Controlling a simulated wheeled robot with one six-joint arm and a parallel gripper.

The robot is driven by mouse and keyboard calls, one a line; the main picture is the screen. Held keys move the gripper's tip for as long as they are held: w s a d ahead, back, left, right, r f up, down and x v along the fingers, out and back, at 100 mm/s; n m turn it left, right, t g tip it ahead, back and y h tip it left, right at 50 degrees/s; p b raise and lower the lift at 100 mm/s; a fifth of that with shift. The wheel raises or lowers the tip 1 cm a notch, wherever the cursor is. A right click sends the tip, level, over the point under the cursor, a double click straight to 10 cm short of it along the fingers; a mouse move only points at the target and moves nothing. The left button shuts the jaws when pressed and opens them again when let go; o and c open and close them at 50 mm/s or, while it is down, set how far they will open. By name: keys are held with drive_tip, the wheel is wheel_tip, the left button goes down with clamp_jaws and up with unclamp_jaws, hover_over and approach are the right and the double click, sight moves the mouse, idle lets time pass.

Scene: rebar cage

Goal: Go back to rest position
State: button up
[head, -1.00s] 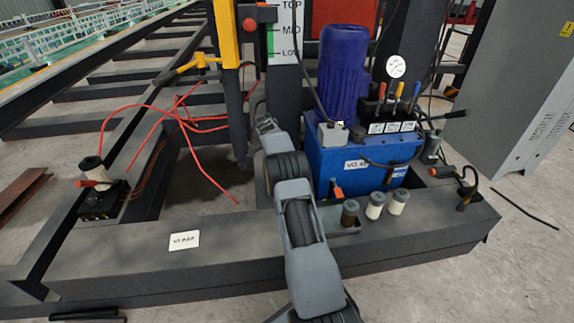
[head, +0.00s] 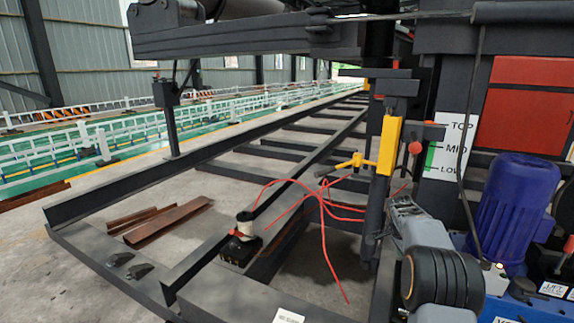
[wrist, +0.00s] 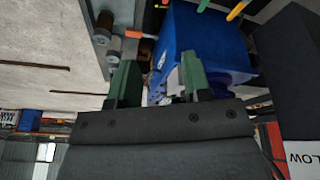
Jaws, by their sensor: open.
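My gripper (wrist: 155,76) shows in the wrist view with its two green fingers apart and nothing between them. The blue hydraulic unit (wrist: 210,40) lies beyond the fingers in that view, which is turned over. In the head view my grey arm (head: 432,262) stands at the lower right, in front of the frame and beside the blue motor (head: 512,205). The fingers cannot be made out in the head view.
A yellow clamp handle (head: 388,146) on a dark post and red cables (head: 322,210) are left of my arm. A black box with a white spool (head: 244,224) sits on the frame. Rusty steel bars (head: 165,223) lie on the floor at left. A LOW/MID/TOP scale (head: 452,150) stands behind.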

drive_tip(key=s+a+r+n+t+p, duration=0.1)
drive_tip(key=s+a+r+n+p, duration=0.25)
drive_tip(key=r, duration=0.45)
drive_tip(key=s+a+r+n+t+y+p, duration=0.1)
drive_tip(key=s+a+r+n+p, duration=0.1)
drive_tip(key=s+a+r+p, duration=0.45)
drive_tip(key=s+a+r+n+p, duration=0.1)
drive_tip(key=a+r+n+p, duration=0.2)
drive_tip(key=r, duration=0.7)
drive_tip(key=s+a+r+n+t+y+p, duration=0.1)
drive_tip(key=s+a+r+n+p, duration=0.3)
drive_tip(key=s, duration=0.4)
drive_tip(key=s+a+r+n+t+y+p, duration=0.1)
drive_tip(key=s+a+r+n+p, duration=0.4)
drive_tip(key=s+p, duration=0.3)
drive_tip(key=shift+s+n+y, duration=0.3)
drive_tip(key=shift+s+n, duration=0.15)
drive_tip(key=shift+s, duration=0.25)
